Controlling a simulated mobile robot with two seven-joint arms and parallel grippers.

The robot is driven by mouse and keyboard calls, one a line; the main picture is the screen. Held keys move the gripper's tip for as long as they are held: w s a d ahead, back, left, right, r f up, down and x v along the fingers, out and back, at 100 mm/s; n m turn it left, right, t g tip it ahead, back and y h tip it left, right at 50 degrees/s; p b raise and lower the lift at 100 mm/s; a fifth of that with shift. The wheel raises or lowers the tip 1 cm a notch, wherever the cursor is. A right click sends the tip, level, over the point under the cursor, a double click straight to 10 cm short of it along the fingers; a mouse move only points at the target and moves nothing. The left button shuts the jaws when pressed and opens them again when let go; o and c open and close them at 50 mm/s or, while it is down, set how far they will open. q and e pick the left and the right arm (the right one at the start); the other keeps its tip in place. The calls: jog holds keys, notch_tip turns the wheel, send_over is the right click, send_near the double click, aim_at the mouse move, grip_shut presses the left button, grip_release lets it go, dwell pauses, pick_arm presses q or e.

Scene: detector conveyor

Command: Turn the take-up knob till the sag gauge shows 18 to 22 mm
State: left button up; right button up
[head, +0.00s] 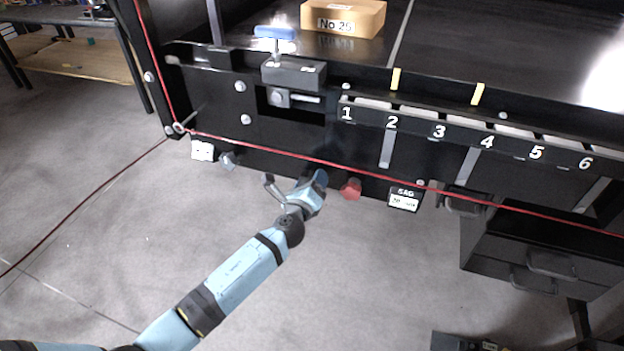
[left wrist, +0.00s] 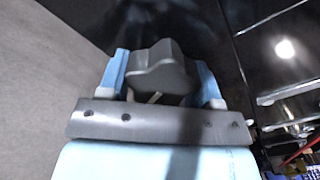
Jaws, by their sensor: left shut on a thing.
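My left gripper (head: 317,181) reaches the lower front edge of the black conveyor frame. In the left wrist view its two blue fingers (left wrist: 162,78) are shut on a grey lobed knob (left wrist: 160,57), one finger on each side. In the head view that knob is hidden behind the gripper. The sag gauge (head: 405,199), a small black display marked SAG, hangs to the right of the gripper; its digits are too small to read surely. My right gripper is in neither view.
A red knob (head: 350,189) sits just right of the gripper, and another grey knob (head: 228,161) to its left. A red cord (head: 300,156) runs along the frame above the gripper. A blue T-handle (head: 275,33) stands above a block.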

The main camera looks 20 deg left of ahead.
pick_arm(q)
jog(key=shift+w+a+r+m, duration=0.1)
jog(key=shift+r+m, duration=0.05)
jog(key=shift+m, duration=0.45)
jog(key=o, duration=0.9)
jog(key=s, duration=1.3)
jog(key=shift+s+a, duration=0.2)
jog(key=shift+s, duration=0.2)
